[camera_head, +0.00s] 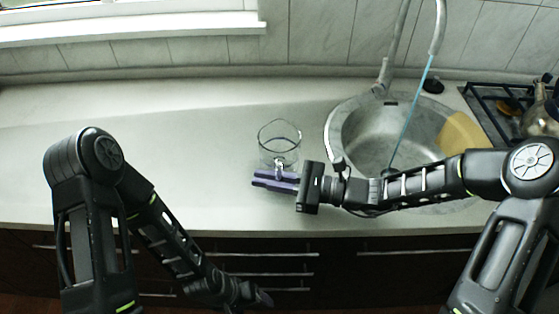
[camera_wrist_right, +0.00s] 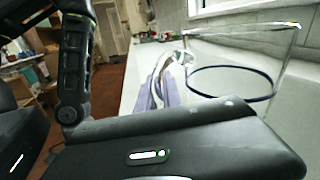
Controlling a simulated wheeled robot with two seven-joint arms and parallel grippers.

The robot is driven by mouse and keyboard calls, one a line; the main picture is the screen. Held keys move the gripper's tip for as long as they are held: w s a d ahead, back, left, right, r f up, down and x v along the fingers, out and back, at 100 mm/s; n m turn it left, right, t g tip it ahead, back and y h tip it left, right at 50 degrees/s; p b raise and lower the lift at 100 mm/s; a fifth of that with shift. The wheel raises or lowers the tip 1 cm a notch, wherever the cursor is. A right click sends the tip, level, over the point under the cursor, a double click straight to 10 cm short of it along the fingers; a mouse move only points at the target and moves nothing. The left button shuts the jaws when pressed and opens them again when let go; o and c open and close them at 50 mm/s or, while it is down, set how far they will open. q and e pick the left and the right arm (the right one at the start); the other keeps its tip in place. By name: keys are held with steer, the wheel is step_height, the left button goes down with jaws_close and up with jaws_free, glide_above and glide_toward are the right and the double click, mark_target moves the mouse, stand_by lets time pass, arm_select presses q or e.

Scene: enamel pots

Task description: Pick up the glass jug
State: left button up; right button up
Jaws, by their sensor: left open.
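The clear glass jug (camera_head: 279,135) stands upright on the counter, left of the sink, with its handle towards the front. My right gripper (camera_head: 258,179) is at the handle, its purple fingers pointing left with a narrow gap between them. In the right wrist view, the jug's dark-ringed glass (camera_wrist_right: 232,84) is right of the fingers (camera_wrist_right: 158,92), and the curved handle runs down to them. I cannot tell whether the fingers press on it. My left gripper (camera_head: 264,299) is open and empty, low in front of the cabinet drawers, below counter height.
The round steel sink (camera_head: 345,112) with a tall faucet (camera_head: 384,72) and a thin blue stream lies right of the jug. A stove (camera_head: 490,98) with a kettle (camera_head: 541,118) is at the far right. The counter (camera_head: 200,130) left of the jug is clear.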

jaws_close()
steer(key=shift+r, duration=0.15)
stand_by(1.2)
step_height(320, 180, up, 10)
stand_by(0.5)
stand_by(0.5)
